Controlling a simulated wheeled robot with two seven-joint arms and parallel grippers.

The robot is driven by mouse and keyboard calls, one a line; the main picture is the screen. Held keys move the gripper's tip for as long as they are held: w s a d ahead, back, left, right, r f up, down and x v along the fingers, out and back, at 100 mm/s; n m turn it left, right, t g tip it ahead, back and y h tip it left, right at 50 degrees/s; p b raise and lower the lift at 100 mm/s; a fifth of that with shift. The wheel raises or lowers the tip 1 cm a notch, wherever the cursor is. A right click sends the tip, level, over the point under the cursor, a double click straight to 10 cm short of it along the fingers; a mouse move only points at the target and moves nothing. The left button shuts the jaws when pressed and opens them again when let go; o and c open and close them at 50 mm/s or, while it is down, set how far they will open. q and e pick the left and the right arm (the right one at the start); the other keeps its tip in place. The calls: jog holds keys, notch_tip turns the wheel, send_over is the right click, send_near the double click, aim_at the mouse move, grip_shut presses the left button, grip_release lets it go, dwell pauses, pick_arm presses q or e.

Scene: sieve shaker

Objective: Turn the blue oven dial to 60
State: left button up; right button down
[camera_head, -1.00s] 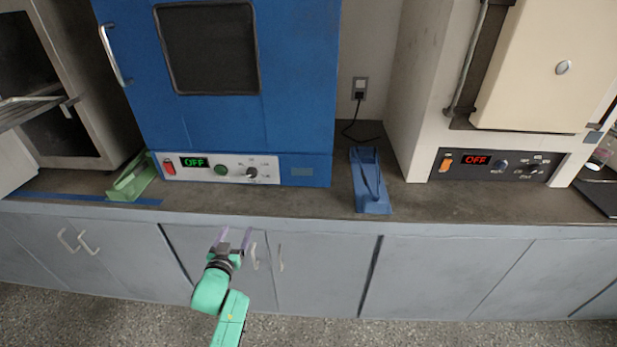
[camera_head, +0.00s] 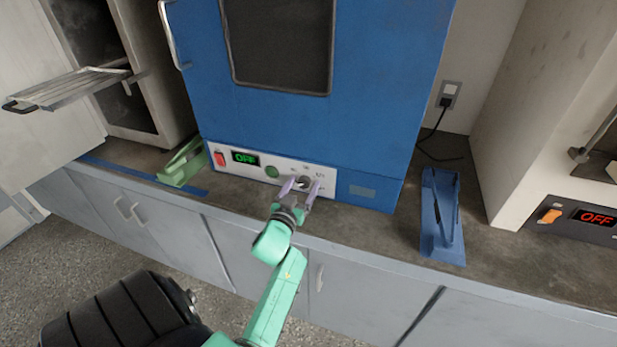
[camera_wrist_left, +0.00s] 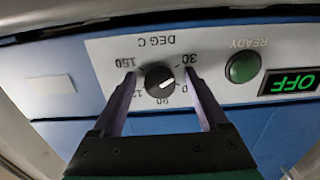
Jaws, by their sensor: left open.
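The blue oven (camera_head: 290,120) stands on the counter, with a white control panel (camera_head: 235,171) along its lower front. Its black dial (camera_head: 304,182) shows clearly in the wrist view (camera_wrist_left: 160,82), upside down, amid a printed DEG C scale with 30 and 150 readable. The dial's white mark lies toward the 30 side; the exact reading is hard to tell. My left gripper (camera_head: 301,187) is open in front of the dial. In the wrist view its purple fingers stand on either side of the dial, with visible gaps. My right gripper is not in view.
The oven's display (camera_head: 245,157) reads OFF in green, beside a red switch (camera_head: 219,158) and a green READY button (camera_head: 272,172). A green holder (camera_head: 182,163) stands left of the oven, a blue holder (camera_head: 440,215) right. Another oven (camera_head: 560,180) stands at far right.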

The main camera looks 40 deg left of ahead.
pick_arm(q)
jog(key=shift+s+d+r, duration=0.1)
jog(key=shift+s+r, duration=0.1)
jog(key=shift+s, duration=0.1)
jog(key=c, duration=0.4)
grip_shut()
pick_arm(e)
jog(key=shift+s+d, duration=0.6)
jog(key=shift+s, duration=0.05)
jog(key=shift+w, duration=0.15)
